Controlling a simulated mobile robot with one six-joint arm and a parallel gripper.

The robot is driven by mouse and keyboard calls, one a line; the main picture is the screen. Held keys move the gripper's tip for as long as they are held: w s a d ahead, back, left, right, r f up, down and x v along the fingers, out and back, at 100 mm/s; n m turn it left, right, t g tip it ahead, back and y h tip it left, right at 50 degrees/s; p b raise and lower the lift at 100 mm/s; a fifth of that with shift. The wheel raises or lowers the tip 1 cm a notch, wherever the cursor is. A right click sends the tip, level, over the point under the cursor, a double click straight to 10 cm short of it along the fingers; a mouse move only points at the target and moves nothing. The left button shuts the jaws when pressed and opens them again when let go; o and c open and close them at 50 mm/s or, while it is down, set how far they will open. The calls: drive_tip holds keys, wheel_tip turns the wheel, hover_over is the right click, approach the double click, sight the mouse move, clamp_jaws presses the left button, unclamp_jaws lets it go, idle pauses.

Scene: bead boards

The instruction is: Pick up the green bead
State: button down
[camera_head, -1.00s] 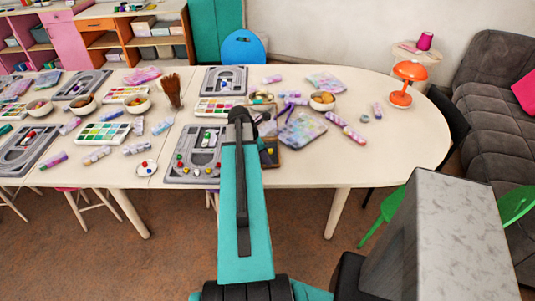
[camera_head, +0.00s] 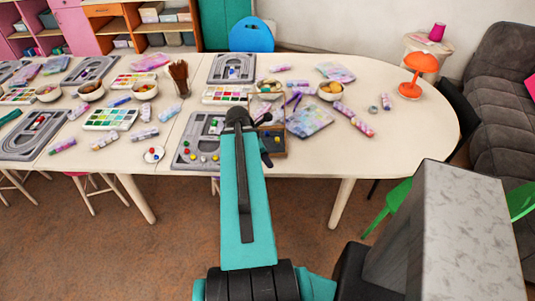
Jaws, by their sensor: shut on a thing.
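A grey bead board (camera_head: 182,161) lies at the front edge of the table, just left of my arm. Several small beads in red, yellow, blue and what looks like green lie on it, too small to tell apart surely. My teal arm (camera_head: 240,205) reaches over the table and covers the board's right side. I cannot tell which bead is the task's green bead.
Paint sets, bowls, a brush jar (camera_head: 180,78) and an orange lamp (camera_head: 421,64) stand around. The table's front right is clear.

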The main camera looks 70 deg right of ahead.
drive_tip(key=a+p, duration=0.1)
drive_tip(key=p, duration=0.2)
drive_tip(key=shift+a+r, duration=0.15)
drive_tip(key=shift+r, duration=0.05)
drive_tip(key=shift+a+f+p, duration=0.1)
drive_tip(key=shift+f+p, duration=0.05)
drive_tip(key=shift+p, duration=0.25)
idle(0.4)
drive_tip(key=shift+w, duration=0.1)
